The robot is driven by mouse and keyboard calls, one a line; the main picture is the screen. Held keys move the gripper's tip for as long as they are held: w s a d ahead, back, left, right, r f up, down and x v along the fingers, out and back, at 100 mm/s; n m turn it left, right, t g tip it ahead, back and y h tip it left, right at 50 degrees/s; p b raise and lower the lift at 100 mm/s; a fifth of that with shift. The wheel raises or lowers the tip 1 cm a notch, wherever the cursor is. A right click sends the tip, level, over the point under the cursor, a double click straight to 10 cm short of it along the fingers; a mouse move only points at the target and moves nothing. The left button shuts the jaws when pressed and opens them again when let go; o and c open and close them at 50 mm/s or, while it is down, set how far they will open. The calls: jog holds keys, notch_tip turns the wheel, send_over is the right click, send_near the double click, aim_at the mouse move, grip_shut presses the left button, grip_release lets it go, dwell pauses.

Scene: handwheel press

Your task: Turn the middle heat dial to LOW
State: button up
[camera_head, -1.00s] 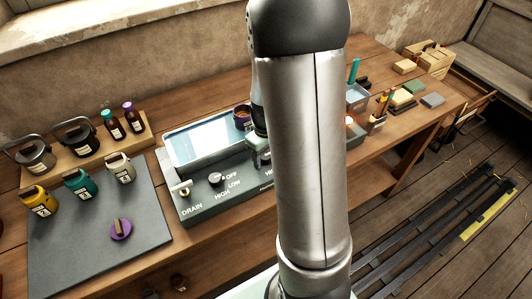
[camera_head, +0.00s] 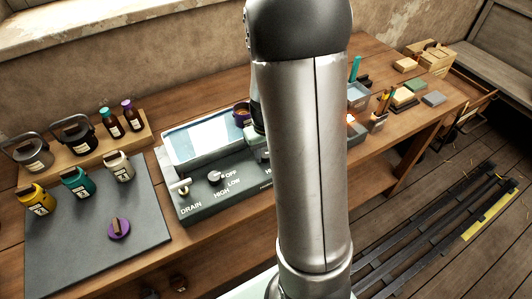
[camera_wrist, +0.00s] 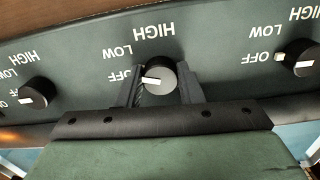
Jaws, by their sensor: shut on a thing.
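The middle heat dial (camera_wrist: 161,71) is a round black knob with a white mark on the dark green panel (camera_wrist: 225,85). In the wrist view its mark points left, toward the OFF label. LOW and HIGH are printed further round it. My gripper (camera_wrist: 160,88) has one finger on each side of the knob and is shut on it. In the head view my arm hides the middle dial and the fingers.
Two similar dials flank it, one at left (camera_wrist: 38,93) and one at right (camera_wrist: 303,58) in the wrist view. The head view shows a dial (camera_head: 216,178) and the DRAIN lever (camera_head: 181,187). A grey mat (camera_head: 60,245) with several jars lies at left.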

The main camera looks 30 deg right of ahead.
jog(key=m, duration=0.4)
jog(key=shift+a+m, duration=0.1)
jog(key=shift+m, duration=0.3)
jog(key=shift+w+r, duration=0.1)
jog(key=o, duration=1)
jog(key=shift+b, duration=0.3)
jog(key=shift+c, duration=0.2)
jog(key=shift+r, duration=0.1)
notch_tip(320, 180, up, 17)
jog(key=b, duration=0.1)
